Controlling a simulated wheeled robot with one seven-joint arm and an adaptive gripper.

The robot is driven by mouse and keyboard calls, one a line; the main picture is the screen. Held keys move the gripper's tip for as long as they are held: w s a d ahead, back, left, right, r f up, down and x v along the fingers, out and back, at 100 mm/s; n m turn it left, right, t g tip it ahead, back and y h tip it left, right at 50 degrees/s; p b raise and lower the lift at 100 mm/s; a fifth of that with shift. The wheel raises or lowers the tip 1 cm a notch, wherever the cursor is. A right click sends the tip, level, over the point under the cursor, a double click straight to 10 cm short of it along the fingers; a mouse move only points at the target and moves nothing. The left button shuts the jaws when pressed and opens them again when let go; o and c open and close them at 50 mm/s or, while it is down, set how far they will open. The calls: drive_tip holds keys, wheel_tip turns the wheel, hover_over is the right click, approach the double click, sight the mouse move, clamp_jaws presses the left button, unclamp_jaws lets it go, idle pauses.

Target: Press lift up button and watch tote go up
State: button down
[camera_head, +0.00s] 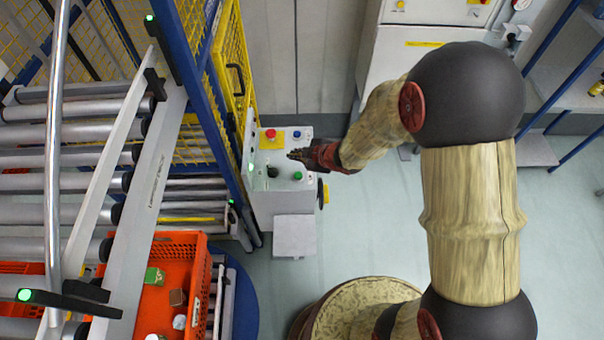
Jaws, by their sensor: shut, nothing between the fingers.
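The control box (282,205) stands on a post beside the yellow fence. Its sloped top panel has a red button on a yellow plate (270,137), a black knob (272,171) and a green button (298,176). No label for lift up is readable. My gripper (291,155) is shut and empty, reaching in from the right over the panel, between the red and green buttons. I cannot tell whether it touches the panel. The orange tote (205,290) is low at the conveyor's right side, holding a green box (154,276), a brown box (177,297) and a white item (179,321).
Roller conveyor (60,158) with metal rails fills the left. Yellow mesh fence (231,60) with blue posts stands behind the control box. A grey cabinet (385,60) is at the back. A blue-framed shelf (560,90) is at the right. Pale floor (350,225) is open in the middle.

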sight(297, 176)
idle(0.4)
wheel_tip(297, 176, down, 9)
drive_tip(key=b, duration=0.7)
drive_tip(key=shift+r+b, duration=0.1)
drive_tip(key=shift+b, duration=0.3)
idle(0.8)
drive_tip(key=shift+f+b, duration=0.3)
drive_tip(key=shift+f, duration=0.1)
